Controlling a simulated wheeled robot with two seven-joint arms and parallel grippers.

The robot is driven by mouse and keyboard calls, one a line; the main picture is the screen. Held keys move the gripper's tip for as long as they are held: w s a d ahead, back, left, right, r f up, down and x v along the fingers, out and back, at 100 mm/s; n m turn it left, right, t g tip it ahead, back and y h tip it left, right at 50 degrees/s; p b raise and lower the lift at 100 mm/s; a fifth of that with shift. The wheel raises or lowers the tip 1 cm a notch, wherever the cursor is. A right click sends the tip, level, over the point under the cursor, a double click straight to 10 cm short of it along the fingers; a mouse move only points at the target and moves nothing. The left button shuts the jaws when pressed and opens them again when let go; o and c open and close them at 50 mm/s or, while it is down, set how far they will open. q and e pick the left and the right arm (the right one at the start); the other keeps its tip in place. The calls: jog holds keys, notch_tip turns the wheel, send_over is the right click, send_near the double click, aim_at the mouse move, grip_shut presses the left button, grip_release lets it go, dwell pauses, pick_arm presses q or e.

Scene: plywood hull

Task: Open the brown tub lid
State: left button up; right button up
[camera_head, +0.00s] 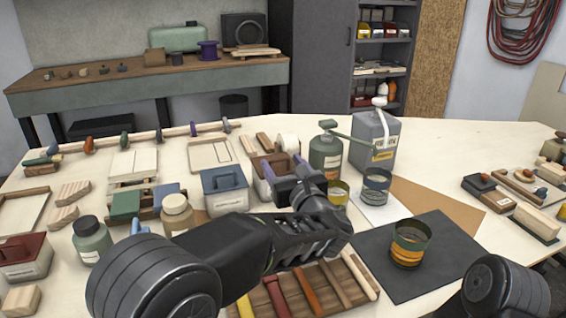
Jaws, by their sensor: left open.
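The brown tub (260,188) stands on the table right of the blue-lidded tub. Its brown lid (268,163) shows behind my gripper and looks down on the tub, but the gripper hides much of its right and front parts. My left gripper (287,178) is open with its fingers at the tub, overlapping the lid in the view. I cannot tell whether the fingers touch it. My right arm shows only as a dark link at the lower right; its gripper is out of view.
The blue-lidded tub (224,190) is close on the left. A green bottle (326,155) and a grey canister (375,140) stand behind right. Tins (376,187) and a dark mat (450,255) lie to the right. A slotted wooden rack (320,290) is in front.

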pick_arm(q)
jog(key=shift+w, duration=0.1)
jog(key=shift+c, duration=0.5)
grip_shut()
dwell(0.3)
